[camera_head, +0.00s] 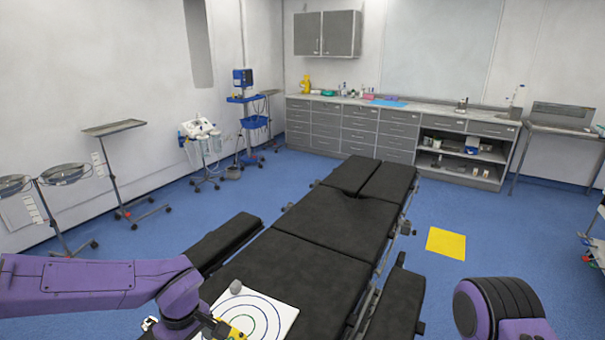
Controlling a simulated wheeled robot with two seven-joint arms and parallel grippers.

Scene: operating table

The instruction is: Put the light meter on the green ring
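A white sheet (284,313) printed with concentric rings lies on the near end of the black operating table. The outer ring looks dark blue and an inner ring (248,307) looks green. My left gripper (222,328) is over the sheet's left part, at the bottom of the view. A small yellow thing (236,333), perhaps the light meter, is right at its fingertips, over the rings' left side. I cannot tell whether the fingers are closed on it. A grey rounded object (235,287) sits on the sheet's upper left. My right gripper is out of view; only that arm shows.
The black operating table (325,229) runs away from me, with one armrest (222,242) at left and another (405,301) at right. A yellow square (446,243) lies on the blue floor. Stands and carts line the left wall; cabinets (352,129) stand at the back.

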